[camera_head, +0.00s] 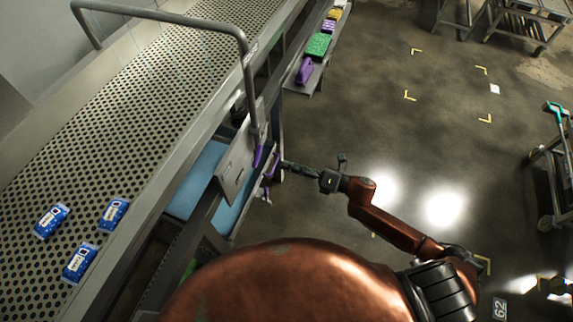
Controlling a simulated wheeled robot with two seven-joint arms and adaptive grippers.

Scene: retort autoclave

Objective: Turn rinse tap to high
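My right arm comes in from the lower right, and its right gripper (273,166) reaches left to the side of the metal frame. It is at a grey metal plate (236,168) below the bent grey rail. Small purple parts (258,156) show at the gripper's tip, beside the plate. I cannot tell whether they are fingers or part of a handle, or whether the gripper is open or touching anything. I cannot make out the rinse tap or its marks for certain. My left gripper is not in view.
A perforated metal conveyor bed (150,110) on the left carries blue packs (81,262). A blue surface (195,180) lies under its edge. A narrow shelf (315,78) behind holds green, yellow and purple items. A trolley (552,170) stands far right. The floor between is clear.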

